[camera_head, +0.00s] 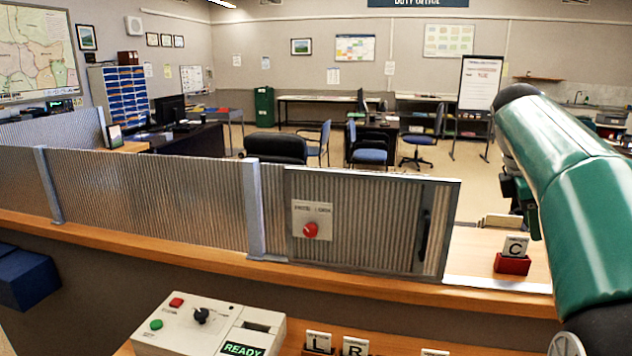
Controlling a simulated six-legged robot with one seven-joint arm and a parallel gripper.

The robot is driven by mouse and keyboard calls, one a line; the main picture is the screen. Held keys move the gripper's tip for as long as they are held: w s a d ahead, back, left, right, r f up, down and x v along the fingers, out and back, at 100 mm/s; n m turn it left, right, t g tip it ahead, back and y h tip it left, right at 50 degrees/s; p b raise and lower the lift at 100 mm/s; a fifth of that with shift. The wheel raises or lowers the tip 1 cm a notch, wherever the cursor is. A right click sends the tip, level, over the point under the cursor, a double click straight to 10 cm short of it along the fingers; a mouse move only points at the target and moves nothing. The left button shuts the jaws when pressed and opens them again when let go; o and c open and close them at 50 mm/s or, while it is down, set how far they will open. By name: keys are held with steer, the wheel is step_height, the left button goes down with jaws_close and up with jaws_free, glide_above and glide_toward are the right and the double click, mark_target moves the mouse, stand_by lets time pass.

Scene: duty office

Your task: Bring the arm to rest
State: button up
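My green arm (580,190) fills the right side of the view, with a dark rounded joint at its upper end and another dark joint at the bottom edge. Dark parts that may belong to my gripper (515,190) show at the arm's left edge, above the counter. The fingers cannot be made out, and I see nothing held. The arm hides part of the counter's right end.
A red holder (512,265) with a "C" card stands near my arm. A control box (205,325) reads "READY". Letter cards (355,346) stand beside it.

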steer(key=s+a+f+m+t+y, duration=0.2)
steer(key=s+a+f+m, duration=0.4)
steer(key=a, duration=0.7)
steer(key=s+a+f+m+t+y, duration=0.2)
steer(key=s+a+f+m, duration=0.4)
steer(key=s+a+f, duration=0.5)
steer(key=a+f+t, duration=0.1)
steer(key=a, duration=0.2)
steer(key=shift+s+f+m+t, duration=0.3)
steer(key=shift+m+t, duration=0.1)
